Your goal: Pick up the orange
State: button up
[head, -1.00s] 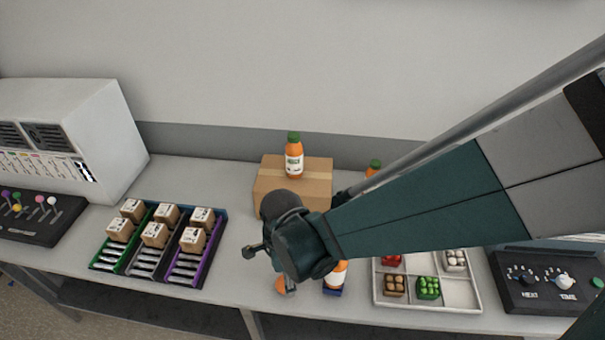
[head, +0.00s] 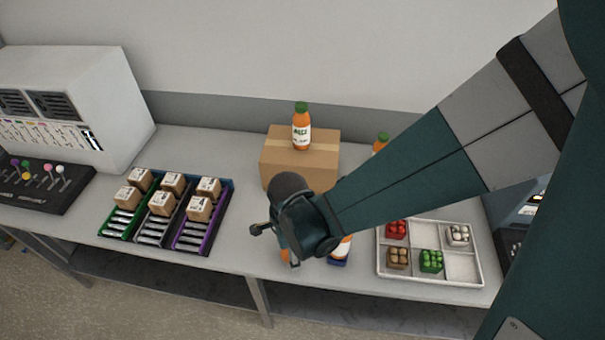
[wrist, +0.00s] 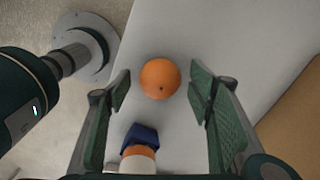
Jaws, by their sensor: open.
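In the wrist view the orange (wrist: 160,78) lies on the grey table, between and beyond the two green fingers of my gripper (wrist: 159,90). The fingers are apart and nothing is between their pads except the view of the orange. In the head view my gripper points down over the front part of the table, and its fingers are mostly hidden behind my wrist. Only a small bit of the orange (head: 285,255) shows there, below the wrist.
A bottle with a dark blue end (wrist: 140,137) lies or stands close to the orange. A cardboard box (head: 280,157) bears a juice bottle (head: 301,130). A compartment tray (head: 455,280) is to the right, a rack of small boxes (head: 232,190) to the left. The table's front edge is close.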

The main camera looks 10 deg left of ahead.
jog(key=c, duration=1)
jog(key=shift+r, duration=0.15)
jog(key=shift+r+p, duration=0.65)
jog(key=shift+r, duration=4.2)
